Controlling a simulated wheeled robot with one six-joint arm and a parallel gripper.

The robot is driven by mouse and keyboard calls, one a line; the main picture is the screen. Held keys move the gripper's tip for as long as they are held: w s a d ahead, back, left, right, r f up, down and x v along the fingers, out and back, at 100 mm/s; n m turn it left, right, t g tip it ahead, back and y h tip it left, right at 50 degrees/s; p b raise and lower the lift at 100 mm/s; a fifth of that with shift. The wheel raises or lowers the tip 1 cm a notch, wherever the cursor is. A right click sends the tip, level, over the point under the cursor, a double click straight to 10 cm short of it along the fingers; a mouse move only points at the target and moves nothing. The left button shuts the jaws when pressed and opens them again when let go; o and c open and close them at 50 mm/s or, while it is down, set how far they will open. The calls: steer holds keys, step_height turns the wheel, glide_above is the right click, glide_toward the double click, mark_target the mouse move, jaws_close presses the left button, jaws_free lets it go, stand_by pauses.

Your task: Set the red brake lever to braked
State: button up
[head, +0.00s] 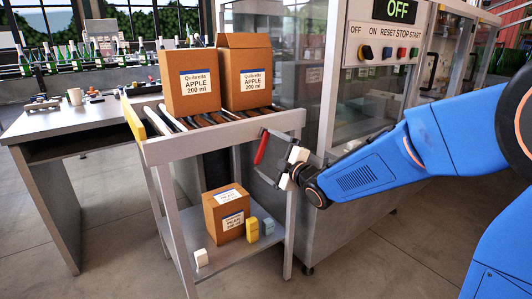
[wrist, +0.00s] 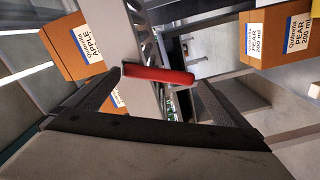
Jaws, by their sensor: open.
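The red brake lever (head: 262,147) is on the front right end of the roller cart (head: 222,133), standing steeply and leaning slightly in the head view. In the wrist view the red lever (wrist: 158,75) lies across the middle of the picture, attached beside the cart's pale frame. My gripper (head: 268,156) is at the lever, its dark jaws spread. In the wrist view my gripper (wrist: 157,79) is open, with the lever showing between its fingertips. I cannot tell whether either finger touches it.
Two apple boxes (head: 194,95) (head: 245,80) stand on the cart's rollers. The lower shelf (head: 220,255) holds a smaller box (head: 226,214) and small blocks (head: 252,229). A machine with a control panel (head: 385,42) stands behind my arm. A grey table (head: 75,118) is at left.

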steer(key=v, duration=1)
steer(key=shift+s+d, duration=0.2)
steer(key=shift+s, duration=0.05)
steer(key=s+d+f+m+g+h, duration=0.2)
steer(key=s+d+m+h, duration=0.35)
steer(key=d, duration=0.35)
steer(key=s+d+f+m+g+h, duration=0.25)
steer(key=s+d+m+h, duration=0.2)
steer(key=d+m, duration=0.35)
steer(key=s+d+f+m+g, duration=0.2)
steer(key=s+f+m, duration=0.1)
steer(key=s, duration=0.8)
steer(key=s+d+f+m+g, duration=0.2)
steer(key=s+f+m+g, duration=0.1)
steer(key=s, duration=0.7)
steer(key=shift+s+g, duration=0.35)
steer(key=shift+s, duration=0.05)
